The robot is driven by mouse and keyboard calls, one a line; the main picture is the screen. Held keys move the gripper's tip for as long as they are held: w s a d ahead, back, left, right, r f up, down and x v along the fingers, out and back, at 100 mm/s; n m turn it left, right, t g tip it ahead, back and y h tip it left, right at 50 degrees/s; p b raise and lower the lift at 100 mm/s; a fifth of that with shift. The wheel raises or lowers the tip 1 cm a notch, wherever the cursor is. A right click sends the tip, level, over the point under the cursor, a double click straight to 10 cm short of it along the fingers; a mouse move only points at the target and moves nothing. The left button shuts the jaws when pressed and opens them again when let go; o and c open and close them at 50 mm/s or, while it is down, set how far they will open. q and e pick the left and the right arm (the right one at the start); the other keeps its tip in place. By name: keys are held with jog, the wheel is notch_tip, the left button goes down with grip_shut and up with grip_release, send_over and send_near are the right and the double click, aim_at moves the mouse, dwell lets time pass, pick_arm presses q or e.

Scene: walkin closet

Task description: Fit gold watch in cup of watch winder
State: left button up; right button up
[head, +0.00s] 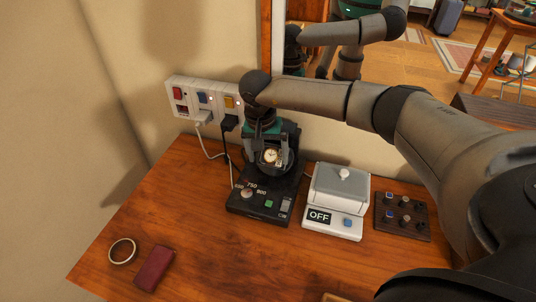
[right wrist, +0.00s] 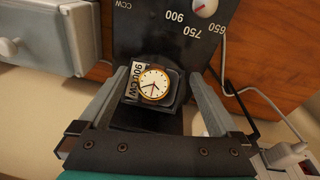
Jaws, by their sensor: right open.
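The gold watch (head: 271,156) has a pale round dial. In the right wrist view the watch (right wrist: 154,84) lies on the dark cup (right wrist: 170,101) of the watch winder, beside a white label reading "900 CW". The black watch winder (head: 260,207) stands on the wooden top, with a dial, a green button and printed numbers on its front. My right gripper (head: 271,162) is over the cup, and its fingers (right wrist: 164,95) are spread open on both sides of the watch, apart from it. How deep the watch sits is hard to tell. My left gripper is out of view.
A white box (head: 339,190) with an "OFF" display stands right of the winder, then a dark panel of knobs (head: 402,216). A power strip (head: 205,102) with cables is on the wall behind. A ring (head: 122,251) and a maroon case (head: 154,268) lie front left.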

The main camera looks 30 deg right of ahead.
jog(key=shift+s+d+f, duration=0.2)
jog(key=shift+d+f, duration=0.25)
jog(key=shift+d, duration=0.15)
jog(key=r, duration=0.3)
jog(key=r+p, duration=0.1)
jog(key=shift+w+a+r, duration=0.2)
jog(key=shift+w+r, duration=0.1)
jog(key=shift+r, duration=0.1)
jog(key=a+r+p, duration=0.1)
jog(key=a+r, duration=0.2)
jog(key=r, duration=0.8)
jog(key=shift+s, duration=0.35)
